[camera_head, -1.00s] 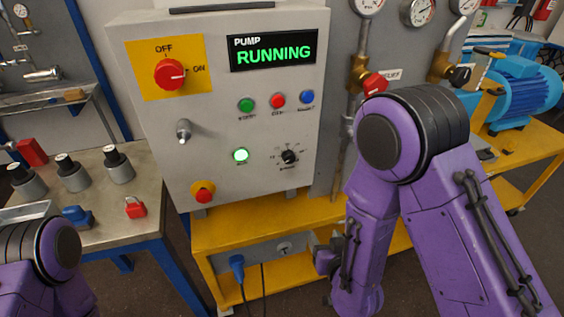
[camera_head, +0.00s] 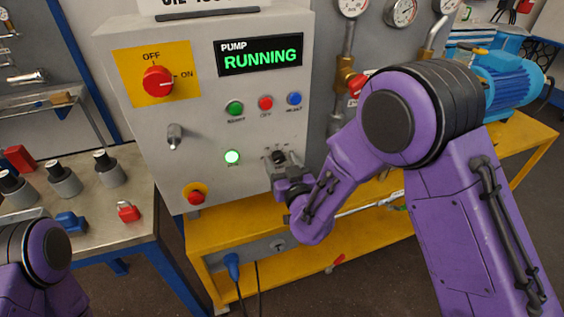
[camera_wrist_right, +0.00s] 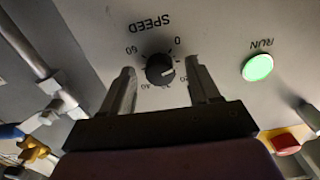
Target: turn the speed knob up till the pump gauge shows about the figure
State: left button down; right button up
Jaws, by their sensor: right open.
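The black speed knob (camera_wrist_right: 160,68) sits on the grey panel under the word SPEED, which shows upside down in the right wrist view. Its white pointer line points to the lower right, toward the 20 mark, which a finger partly covers. My right gripper (camera_wrist_right: 162,72) is open, with one finger on each side of the knob; I cannot tell whether they touch it. In the head view my right gripper (camera_head: 284,176) is at the panel just below the knob (camera_head: 277,157). Round gauges (camera_head: 401,12) show at the top, their readings too small to read. My left gripper is out of view.
The pump display (camera_head: 260,55) reads RUNNING and the green run lamp (camera_head: 232,157) is lit. The red main switch (camera_head: 158,81) points to ON. A red emergency button (camera_head: 195,196) and a toggle (camera_head: 174,136) stand out from the panel. Pipes with a red-handled valve (camera_head: 356,82) stand at right.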

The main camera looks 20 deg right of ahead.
jog(key=c, duration=1)
jog(key=shift+c, duration=0.2)
jog(key=shift+m, duration=0.3)
jog(key=m+b, duration=0.1)
jog(key=m, duration=0.5)
jog(key=m+b, duration=0.1)
jog(key=m, duration=0.3)
jog(key=shift+m+b, duration=0.3)
jog(key=shift+b, duration=0.05)
jog(key=shift+m+b, duration=0.35)
jog(key=shift+m, duration=0.85)
jog(key=o, duration=1)
